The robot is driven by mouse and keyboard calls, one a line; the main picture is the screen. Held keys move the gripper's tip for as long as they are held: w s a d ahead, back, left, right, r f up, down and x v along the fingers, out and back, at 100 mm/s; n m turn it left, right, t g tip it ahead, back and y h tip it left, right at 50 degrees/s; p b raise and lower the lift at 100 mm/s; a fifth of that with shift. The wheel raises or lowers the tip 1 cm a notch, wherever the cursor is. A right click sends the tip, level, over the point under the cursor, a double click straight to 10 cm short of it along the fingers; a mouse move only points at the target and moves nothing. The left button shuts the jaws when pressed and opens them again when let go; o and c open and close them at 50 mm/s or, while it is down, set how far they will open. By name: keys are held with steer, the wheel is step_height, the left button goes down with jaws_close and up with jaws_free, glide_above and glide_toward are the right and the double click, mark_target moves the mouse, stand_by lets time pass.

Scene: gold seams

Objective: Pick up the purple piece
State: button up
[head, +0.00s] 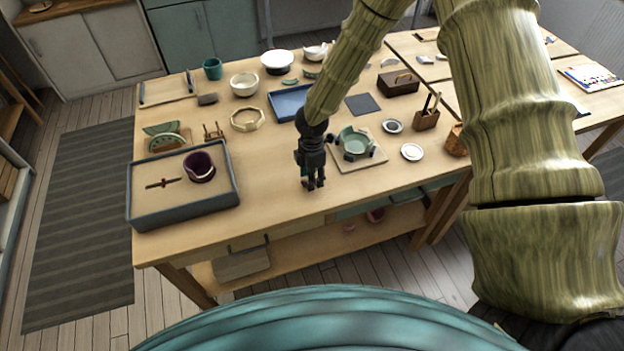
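A dark purple, cup-like piece (200,166) sits in the grey-rimmed tray (183,218) of tan fill at the table's left front. It looks hollow, with its opening facing up. My gripper (315,187) points down over the front middle of the table, well to the right of that tray. Its dark fingers are too small to tell whether they are open or shut. A tiny reddish spot shows at the gripper's left side; I cannot tell what it is. A small purple-red thing (375,215) is partly seen on the shelf below.
A thin dark stick (163,183) lies left of the purple piece in the tray. A green broken bowl (356,141) stands on a board (366,163) right of my gripper. Bare tabletop lies between the tray and my gripper.

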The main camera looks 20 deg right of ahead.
steer(key=shift+f, duration=1)
jaws_close()
steer(key=shift+r, duration=0.1)
